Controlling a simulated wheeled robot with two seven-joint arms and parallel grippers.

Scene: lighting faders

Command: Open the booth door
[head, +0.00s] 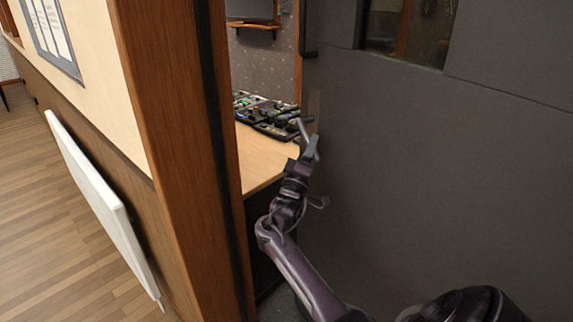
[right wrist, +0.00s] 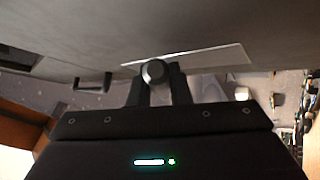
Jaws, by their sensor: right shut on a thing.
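The booth door (head: 430,170) is a large dark grey panel with a small window, filling the right of the head view. It stands ajar, with a gap between it and the wooden door frame (head: 180,130). Its lever handle (head: 305,122) sits on a plate near the door's left edge. My right gripper (head: 311,146) is at the handle. In the right wrist view its fingers are shut around the handle's dark round bar (right wrist: 154,72), in front of the pale plate (right wrist: 205,59). My left gripper is not in view.
Through the gap I see a wooden desk (head: 255,160) with a fader console (head: 268,114) on it, and a small shelf (head: 255,25) on the far wall. A white panel (head: 100,200) leans at the wall on the left. The wooden floor at far left is clear.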

